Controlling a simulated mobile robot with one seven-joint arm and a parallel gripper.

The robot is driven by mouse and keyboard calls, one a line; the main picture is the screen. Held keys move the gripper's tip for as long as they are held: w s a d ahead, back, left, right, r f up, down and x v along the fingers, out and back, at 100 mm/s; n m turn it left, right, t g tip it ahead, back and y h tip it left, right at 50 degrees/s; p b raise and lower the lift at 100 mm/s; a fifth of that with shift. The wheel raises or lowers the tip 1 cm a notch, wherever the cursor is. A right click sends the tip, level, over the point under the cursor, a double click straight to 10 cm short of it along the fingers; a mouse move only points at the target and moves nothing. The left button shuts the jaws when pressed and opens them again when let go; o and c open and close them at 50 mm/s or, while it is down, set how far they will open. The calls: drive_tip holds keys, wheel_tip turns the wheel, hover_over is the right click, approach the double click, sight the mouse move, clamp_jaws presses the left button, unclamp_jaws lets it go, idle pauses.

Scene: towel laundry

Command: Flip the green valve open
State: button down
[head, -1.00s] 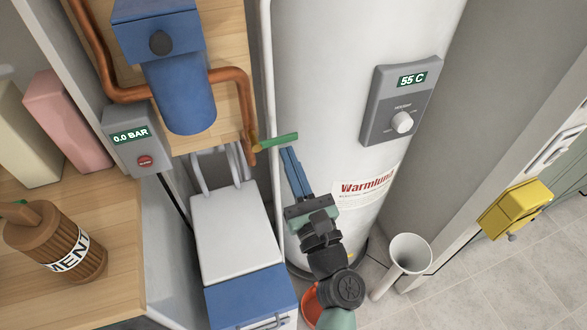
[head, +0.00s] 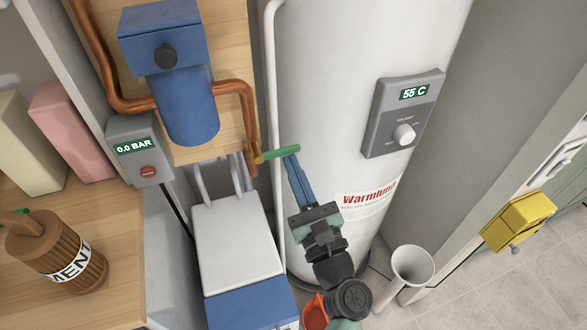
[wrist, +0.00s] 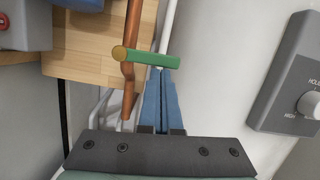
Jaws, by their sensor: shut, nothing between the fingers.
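The green valve handle (head: 281,153) sticks out to the right from a brass fitting (head: 258,158) on the copper pipe. It lies nearly level, crosswise to the pipe below it. In the wrist view the handle (wrist: 152,58) runs from the round brass end rightward. My gripper (head: 291,160) has its blue fingers shut with nothing between them. Its tips are at the handle's lower side, near the free end. In the wrist view the fingertips (wrist: 160,70) meet the handle's lower edge; I cannot tell if they touch.
The white water heater (head: 340,60) stands right behind my gripper, with a grey thermostat panel (head: 403,113) reading 55 C. A blue filter housing (head: 183,100) and a pressure box (head: 140,148) reading 0.0 BAR are left. A white-and-blue container (head: 237,240) stands below.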

sight(294, 151)
drive_tip(key=shift+d+r+n, duration=0.1)
drive_tip(key=shift+r+n, duration=0.2)
drive_tip(key=shift+n, duration=0.4)
drive_tip(key=r+n, duration=0.1)
drive_tip(key=n, duration=0.1)
drive_tip(key=r+n+g+y, duration=0.1)
drive_tip(key=n, duration=0.1)
drive_tip(key=shift+d, duration=0.15)
drive_tip(key=n, duration=0.2)
drive_tip(key=r+n+y, duration=0.1)
drive_tip(key=n, duration=0.1)
drive_tip(key=r+n+g, duration=0.1)
drive_tip(key=shift+a+r+n, duration=0.15)
drive_tip(key=shift+a+n, duration=0.1)
drive_tip(key=shift+n, duration=0.15)
drive_tip(key=shift+s+a+r+n+g+p, duration=0.15)
drive_tip(key=shift+a+r+n+g+p, duration=0.25)
drive_tip(key=shift+n, duration=1)
drive_tip(key=shift+s+a+r+n+g+p, duration=0.2)
drive_tip(key=shift+a+r+n+g, duration=0.25)
drive_tip(key=shift+n, duration=0.95)
drive_tip(key=shift+s+a+r+n+g+p, duration=0.1)
drive_tip(key=shift+a+r+n+g+p, duration=0.35)
drive_tip(key=shift+n, duration=0.95)
drive_tip(key=shift+a, duration=0.1)
